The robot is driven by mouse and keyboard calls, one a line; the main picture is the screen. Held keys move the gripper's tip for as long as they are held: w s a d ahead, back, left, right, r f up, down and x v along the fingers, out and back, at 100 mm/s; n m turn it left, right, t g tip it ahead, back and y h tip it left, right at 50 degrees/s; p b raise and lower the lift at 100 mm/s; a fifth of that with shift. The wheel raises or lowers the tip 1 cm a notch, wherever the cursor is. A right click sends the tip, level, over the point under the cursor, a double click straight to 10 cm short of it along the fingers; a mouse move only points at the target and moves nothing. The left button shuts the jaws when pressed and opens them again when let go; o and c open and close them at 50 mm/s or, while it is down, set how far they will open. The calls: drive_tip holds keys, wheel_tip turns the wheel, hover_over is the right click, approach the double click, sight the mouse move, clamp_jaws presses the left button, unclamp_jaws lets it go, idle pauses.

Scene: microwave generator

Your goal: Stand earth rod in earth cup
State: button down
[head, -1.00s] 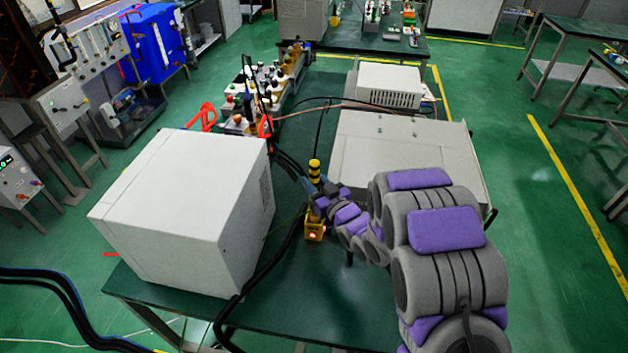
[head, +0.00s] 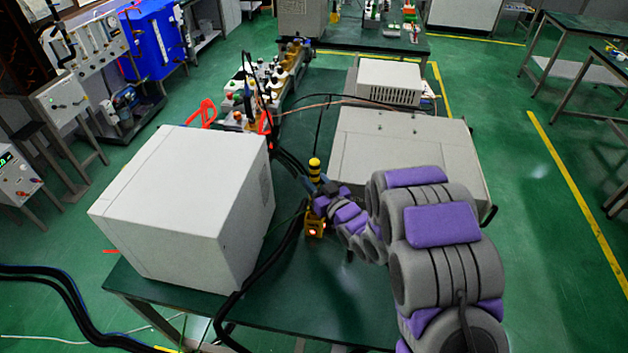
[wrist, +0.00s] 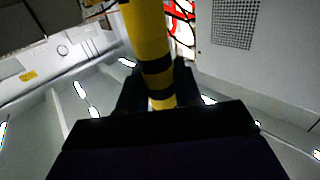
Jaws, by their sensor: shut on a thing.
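The earth rod is a yellow rod with black bands (head: 315,170). It stands upright above the green table, and in the wrist view the rod (wrist: 148,35) runs up between the fingers. My gripper (head: 322,192) is shut on the rod; in the wrist view the dark fingers (wrist: 155,90) lie on both sides of it. The earth cup appears to be the small yellow holder (head: 314,226) on the table, directly below the gripper, with a pale lit spot on its front. Whether the rod's lower end is inside the cup or above it is hidden by my gripper.
A large white box (head: 180,205) stands left of the cup. A grey cabinet (head: 400,150) stands behind and right of it. Black cables (head: 262,270) run across the table (head: 300,315) beside the cup. The table's front strip is mostly clear.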

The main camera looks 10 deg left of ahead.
drive_tip(key=c, duration=0.7)
unclamp_jaws()
drive_tip(key=p+v, duration=1.1)
drive_tip(key=v, duration=0.6)
drive_tip(key=shift+d, duration=0.15)
